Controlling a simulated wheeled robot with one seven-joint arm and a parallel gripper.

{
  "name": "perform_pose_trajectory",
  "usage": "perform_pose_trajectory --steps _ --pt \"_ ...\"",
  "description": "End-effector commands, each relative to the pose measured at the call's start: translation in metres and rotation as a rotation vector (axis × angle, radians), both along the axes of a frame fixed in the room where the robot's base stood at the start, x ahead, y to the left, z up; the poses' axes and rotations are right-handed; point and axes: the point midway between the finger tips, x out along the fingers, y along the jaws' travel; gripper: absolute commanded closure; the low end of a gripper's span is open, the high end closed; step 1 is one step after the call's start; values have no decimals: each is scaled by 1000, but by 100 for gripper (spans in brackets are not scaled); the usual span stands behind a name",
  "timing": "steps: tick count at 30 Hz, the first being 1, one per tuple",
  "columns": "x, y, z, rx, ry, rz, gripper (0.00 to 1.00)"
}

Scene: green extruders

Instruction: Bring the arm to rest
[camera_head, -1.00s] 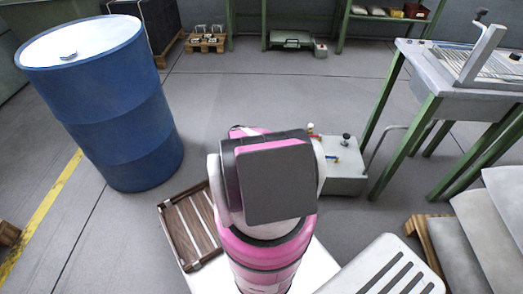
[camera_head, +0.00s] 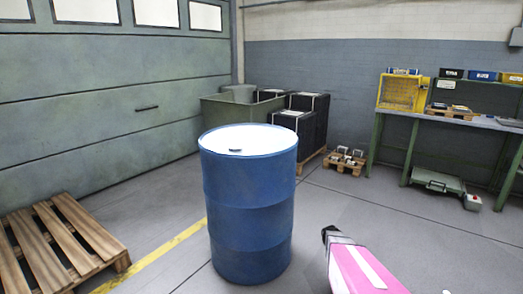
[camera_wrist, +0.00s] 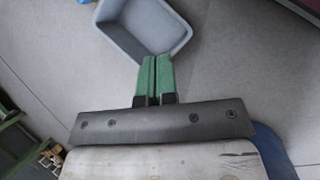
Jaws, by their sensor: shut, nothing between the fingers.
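My gripper (camera_wrist: 154,78) shows in the wrist view with its two green fingers together and nothing between them. It points toward the grey floor and a grey open bin (camera_wrist: 150,45), which looks empty. In the head view only a pink and black part of my arm shows at the bottom right; the gripper is out of that view.
A blue drum (camera_head: 250,215) with a small dark object on its white top stands mid-view. A wooden pallet (camera_head: 50,250) lies at the left. Black crates (camera_head: 308,120) and a green workbench (camera_head: 440,118) stand at the back.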

Motion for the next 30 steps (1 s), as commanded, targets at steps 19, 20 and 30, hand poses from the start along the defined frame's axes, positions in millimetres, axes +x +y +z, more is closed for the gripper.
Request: perform_pose_trajectory --steps 19,20,30 --pt "-101 201 201 325 -356 -508 100" --pt "-102 202 201 325 -356 -511 100" --pt "-102 202 201 325 -356 -511 100"
